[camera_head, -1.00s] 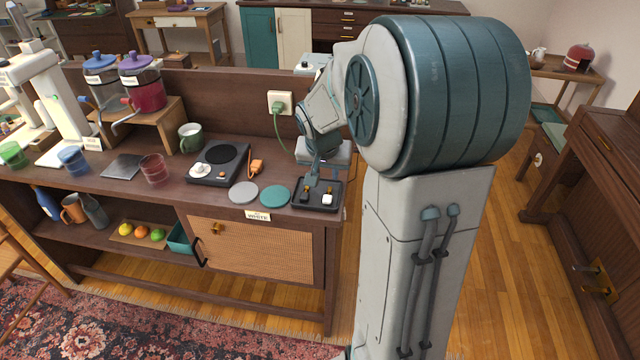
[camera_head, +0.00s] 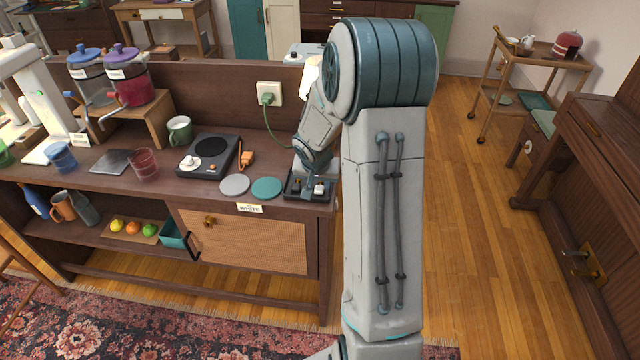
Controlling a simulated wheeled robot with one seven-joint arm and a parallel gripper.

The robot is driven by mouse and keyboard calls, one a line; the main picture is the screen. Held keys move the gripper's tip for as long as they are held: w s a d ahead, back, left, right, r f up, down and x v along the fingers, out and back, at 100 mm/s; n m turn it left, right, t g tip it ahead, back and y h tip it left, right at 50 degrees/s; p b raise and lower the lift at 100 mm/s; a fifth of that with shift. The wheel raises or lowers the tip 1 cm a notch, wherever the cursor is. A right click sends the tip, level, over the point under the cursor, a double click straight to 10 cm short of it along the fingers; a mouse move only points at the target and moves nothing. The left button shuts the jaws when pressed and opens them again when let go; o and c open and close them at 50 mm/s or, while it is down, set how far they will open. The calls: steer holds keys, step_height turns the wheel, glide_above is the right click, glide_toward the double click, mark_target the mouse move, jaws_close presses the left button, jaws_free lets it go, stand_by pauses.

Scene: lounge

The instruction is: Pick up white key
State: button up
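The white key (camera_head: 319,188) is in a small black tray (camera_head: 293,197) at the right end of the sideboard. A dark key (camera_head: 297,184) lies to its left in the same tray. My gripper (camera_head: 308,186) points down into the tray between the two, close beside the white key. The fingers are small and partly hidden by my wrist and arm, so I cannot see whether they are apart or touch the key.
A teal coaster (camera_head: 267,188) and a grey coaster (camera_head: 234,185) lie left of the tray. A label (camera_head: 250,208) reading "WHITE" is on the sideboard's front edge. A black hot plate (camera_head: 208,155) stands further left. A green plug cord (camera_head: 271,118) hangs behind my gripper.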

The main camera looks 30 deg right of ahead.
steer(key=shift+x, duration=0.85)
steer(key=c, duration=0.6)
steer(key=shift+r, duration=0.1)
